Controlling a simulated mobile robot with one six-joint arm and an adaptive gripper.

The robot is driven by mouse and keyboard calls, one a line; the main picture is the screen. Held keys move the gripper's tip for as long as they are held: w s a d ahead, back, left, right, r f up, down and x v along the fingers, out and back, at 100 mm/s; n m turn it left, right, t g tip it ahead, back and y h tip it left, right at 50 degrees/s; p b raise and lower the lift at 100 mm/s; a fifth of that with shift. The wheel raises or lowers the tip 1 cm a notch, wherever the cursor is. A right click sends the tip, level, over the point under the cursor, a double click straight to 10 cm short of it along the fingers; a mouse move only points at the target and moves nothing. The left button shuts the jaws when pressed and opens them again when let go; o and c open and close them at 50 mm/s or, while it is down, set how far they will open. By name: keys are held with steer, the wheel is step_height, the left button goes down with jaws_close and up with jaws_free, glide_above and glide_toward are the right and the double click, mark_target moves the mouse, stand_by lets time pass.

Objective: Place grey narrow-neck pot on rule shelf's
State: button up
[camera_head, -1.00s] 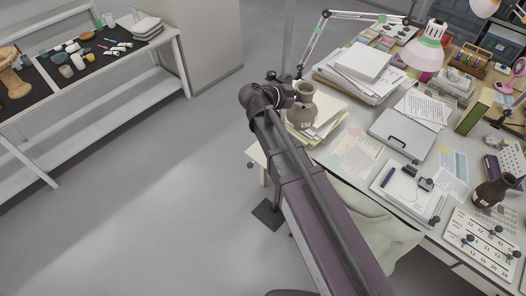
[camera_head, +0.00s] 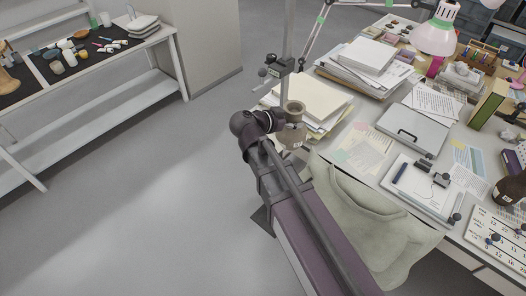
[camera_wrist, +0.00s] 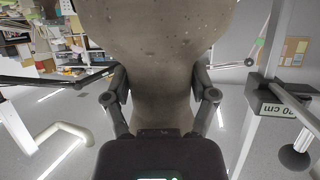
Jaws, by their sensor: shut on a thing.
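My gripper (camera_wrist: 160,95) is shut on a grey-brown narrow-neck pot (camera_wrist: 158,50), which fills the upper middle of the wrist view between the two fingers. In the head view the pot (camera_head: 292,132) is upright at the end of my arm, beside the left edge of the desk; the fingers are mostly hidden there. An upright pole (camera_head: 288,35) with a small dark block (camera_head: 279,67) stands just behind the pot. In the wrist view a block marked "20 cm" (camera_wrist: 276,108) shows right of the pot, apart from it. I cannot make out a shelf labelled as the rule's.
The desk (camera_head: 375,178) holds paper stacks (camera_head: 311,97), a grey case (camera_head: 413,129), a clipboard (camera_head: 418,186), a lamp (camera_head: 435,38) and a darker pot (camera_head: 512,188). A cloth-covered chair (camera_head: 365,225) stands right of my arm. A white shelf unit (camera_head: 110,92) is far left, with clear floor between.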

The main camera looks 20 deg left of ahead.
mark_target(281, 145)
steer(key=shift+n+t+y, duration=0.5)
steer(key=shift+n+y, duration=0.2)
steer(key=s+f+b, duration=0.1)
steer(key=f+b, duration=0.1)
steer(key=f, duration=0.1)
steer(key=s+a+f+b, duration=0.1)
steer(key=f+b, duration=0.5)
steer(key=shift+s+a+f, duration=0.2)
steer(key=shift+s+f, duration=0.05)
steer(key=shift+s, duration=0.15)
steer(key=w+a+f+b, duration=0.1)
steer(key=w+a, duration=0.8)
steer(key=w, duration=0.2)
steer(key=shift+a+f+b, duration=0.15)
steer(key=shift+a+b, duration=0.2)
steer(key=shift+w+a+f+b, duration=0.15)
steer(key=shift+f+b, duration=0.45)
steer(key=shift+w+a+f+b, duration=0.15)
steer(key=shift+w+f+b, duration=0.05)
steer(key=shift+f+b, duration=0.45)
steer(key=shift+w+a+f+b, duration=0.15)
steer(key=shift+f+b, duration=0.45)
steer(key=shift+f, duration=0.15)
